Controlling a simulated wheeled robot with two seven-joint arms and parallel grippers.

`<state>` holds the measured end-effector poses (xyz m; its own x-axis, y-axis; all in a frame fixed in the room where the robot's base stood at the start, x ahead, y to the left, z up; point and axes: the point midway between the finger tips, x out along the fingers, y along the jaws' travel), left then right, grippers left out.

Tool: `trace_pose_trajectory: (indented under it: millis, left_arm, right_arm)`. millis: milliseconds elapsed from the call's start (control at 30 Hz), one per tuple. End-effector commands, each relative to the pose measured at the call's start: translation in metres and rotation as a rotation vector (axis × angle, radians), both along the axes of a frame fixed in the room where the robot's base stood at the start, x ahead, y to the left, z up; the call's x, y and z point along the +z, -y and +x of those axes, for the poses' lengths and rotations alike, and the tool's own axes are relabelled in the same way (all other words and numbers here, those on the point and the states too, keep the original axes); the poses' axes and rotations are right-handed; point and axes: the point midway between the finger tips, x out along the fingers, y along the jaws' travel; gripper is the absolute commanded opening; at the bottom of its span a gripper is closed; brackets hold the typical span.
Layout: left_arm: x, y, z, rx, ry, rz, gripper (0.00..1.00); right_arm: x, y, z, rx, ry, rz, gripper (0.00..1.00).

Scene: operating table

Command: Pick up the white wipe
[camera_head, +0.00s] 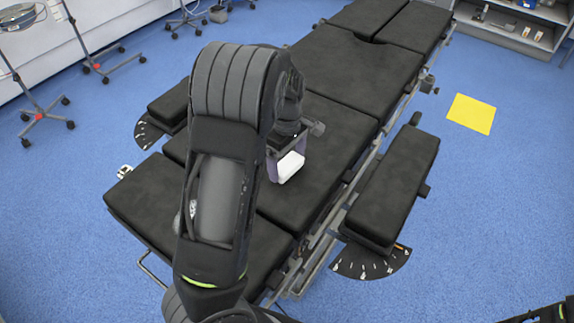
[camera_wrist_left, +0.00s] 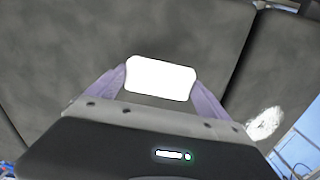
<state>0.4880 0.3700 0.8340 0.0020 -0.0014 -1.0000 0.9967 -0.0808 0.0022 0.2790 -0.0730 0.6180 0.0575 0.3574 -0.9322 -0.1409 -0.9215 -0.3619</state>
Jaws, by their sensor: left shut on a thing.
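The white wipe (camera_head: 289,167) is a small white block with rounded corners, over the black operating table (camera_head: 336,135) in the head view. My left gripper (camera_head: 287,168) is shut on it, with its purple-grey fingers on either side. In the left wrist view the wipe (camera_wrist_left: 160,78) sits between the two fingertips of my left gripper (camera_wrist_left: 161,80), with the dark table pads behind it. I cannot tell whether it touches the pad or is held just above it.
A black side pad (camera_head: 393,187) stands along the table's right side. Metal rails run along that edge. A yellow square (camera_head: 471,114) lies on the blue floor at the right. Wheeled stands (camera_head: 40,115) are at the far left. A white patch (camera_wrist_left: 265,123) shows in the left wrist view.

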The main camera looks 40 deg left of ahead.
Motion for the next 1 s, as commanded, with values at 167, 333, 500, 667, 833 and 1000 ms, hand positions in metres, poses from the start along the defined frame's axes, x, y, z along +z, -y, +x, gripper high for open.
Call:
trace_pose_trajectory:
  millis: [167, 333, 500, 667, 833, 1000]
  left_arm:
    - [0.035, 0.000, 0.001, -0.001, 0.005, 0.001, 0.52]
    - [0.067, 0.000, 0.001, -0.001, 0.004, 0.000, 0.52]
    - [0.082, -0.001, 0.000, 0.000, 0.001, 0.001, 0.52]
    - [0.083, -0.001, 0.000, 0.000, -0.001, 0.001, 0.52]
    - [0.083, -0.001, 0.000, 0.000, -0.001, 0.001, 0.52]
    - [0.083, -0.001, 0.000, 0.000, -0.001, 0.001, 0.52]
  right_arm:
    - [0.001, 0.000, 0.000, 0.000, 0.000, 0.000, 0.36]
    - [0.001, 0.000, 0.000, 0.000, 0.000, 0.000, 0.36]
    - [0.001, 0.000, 0.000, 0.000, 0.000, 0.000, 0.36]
    - [0.001, 0.000, 0.000, 0.000, 0.000, 0.000, 0.36]
    - [0.001, 0.000, 0.000, 0.000, 0.000, 0.000, 0.36]
    - [0.001, 0.000, 0.000, 0.000, 0.000, 0.000, 0.36]
